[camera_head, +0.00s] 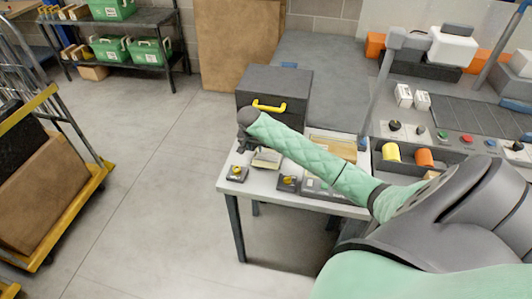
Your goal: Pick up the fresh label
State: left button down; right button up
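My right arm reaches in from the lower right across the grey table (212,187). My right gripper (241,148) points down over the table's left part, and it is dark and small. I cannot tell whether its fingers are open or shut, or whether they touch anything. Just right of it is a small dark item with a pale cream top (267,157), partly under my forearm. I cannot make out for sure which thing is the fresh label. My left gripper is not in view.
Two small boxes with yellow knobs (237,174) (288,181) stand along the table's front edge. A dark drawer cabinet (285,84) with a yellow handle stands behind. A control bench (460,147) is at right, a loaded cart (45,200) at left. The floor between is clear.

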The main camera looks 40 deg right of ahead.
jog(key=shift+p+x, duration=0.3)
jog(key=shift+x, duration=0.8)
grip_shut()
